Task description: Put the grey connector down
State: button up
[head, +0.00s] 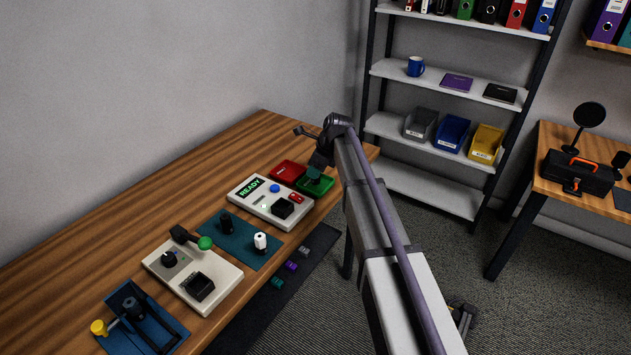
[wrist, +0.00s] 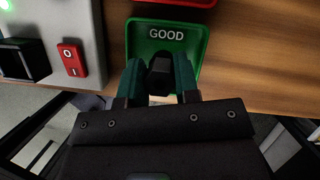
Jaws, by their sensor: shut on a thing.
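My gripper (wrist: 159,72) has dark green fingers and is shut on a dark grey connector (wrist: 160,76), seen between the fingertips in the wrist view. The fingers and connector are over the green tray (wrist: 200,40) marked GOOD. Whether the connector touches the tray floor I cannot tell. In the head view my gripper (head: 315,174) is at the green tray (head: 328,187), and the connector is hidden there.
A red tray (head: 284,170) is beside the green one. Left of them is a pale tester box (head: 262,216) with a READY display, a red switch (wrist: 72,60) and a black socket. A teal mat (head: 240,250) with small parts lies farther left.

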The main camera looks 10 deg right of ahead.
jog(key=shift+f, duration=0.85)
jog(key=shift+r, duration=0.3)
jog(key=shift+f, duration=0.15)
jog(key=o, duration=0.5)
jog(key=shift+f, duration=0.1)
jog(key=shift+c, duration=0.2)
jog(key=o, duration=0.5)
